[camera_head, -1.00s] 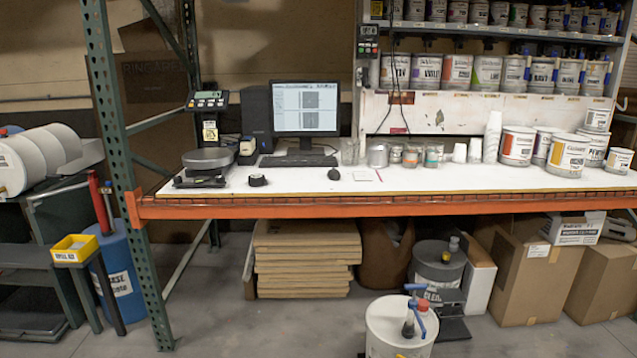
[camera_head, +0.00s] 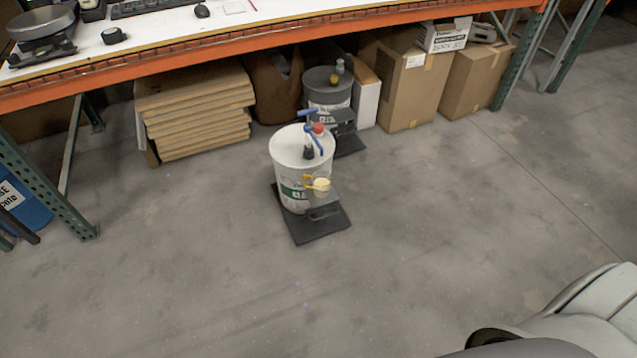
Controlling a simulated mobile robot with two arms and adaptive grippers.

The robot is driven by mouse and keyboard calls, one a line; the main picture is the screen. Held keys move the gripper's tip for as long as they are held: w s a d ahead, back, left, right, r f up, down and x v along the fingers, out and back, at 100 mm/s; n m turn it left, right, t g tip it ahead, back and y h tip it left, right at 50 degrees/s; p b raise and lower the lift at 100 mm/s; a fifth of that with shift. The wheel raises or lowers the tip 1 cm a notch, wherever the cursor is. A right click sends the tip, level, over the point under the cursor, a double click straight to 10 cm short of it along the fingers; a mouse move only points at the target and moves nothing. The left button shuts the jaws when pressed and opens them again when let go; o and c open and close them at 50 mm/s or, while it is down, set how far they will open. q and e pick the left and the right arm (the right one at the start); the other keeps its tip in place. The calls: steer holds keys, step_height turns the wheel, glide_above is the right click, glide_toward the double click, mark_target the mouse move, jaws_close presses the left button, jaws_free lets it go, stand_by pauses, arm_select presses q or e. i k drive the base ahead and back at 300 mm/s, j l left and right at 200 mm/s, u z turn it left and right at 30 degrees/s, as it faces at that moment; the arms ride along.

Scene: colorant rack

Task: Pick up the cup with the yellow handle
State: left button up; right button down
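The cup with the yellow handle (camera_head: 321,185) is small and pale. It sits on a small dark ledge at the front right of a white bucket (camera_head: 287,164). Its yellow handle (camera_head: 309,180) sticks out toward the left. The bucket has a blue pump with a red cap on its lid and stands on a black base plate (camera_head: 318,229) on the floor. Neither of my grippers shows in the head view. A grey-white part of my own body fills the lower right corner, well apart from the cup.
Behind the bucket stands a grey drum (camera_head: 327,88). Stacked flat boards (camera_head: 195,112) and cardboard boxes (camera_head: 403,83) sit under the orange-edged workbench (camera_head: 185,55). A green rack post (camera_head: 45,190) stands at left. The concrete floor (camera_head: 190,280) in front is clear.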

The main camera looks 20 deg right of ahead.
mark_target(321, 180)
steer(key=z, duration=0.4)
steer(key=i+j+z, duration=0.35)
steer(key=j+z, duration=0.2)
steer(key=i+j+z, duration=0.1)
steer(key=j+z, duration=0.15)
steer(key=i+j+z, duration=0.1)
steer(key=j+z, duration=0.15)
steer(key=j, duration=0.15)
steer(key=j+z, duration=0.3)
steer(key=i+j, duration=0.05)
steer(key=j, duration=0.05)
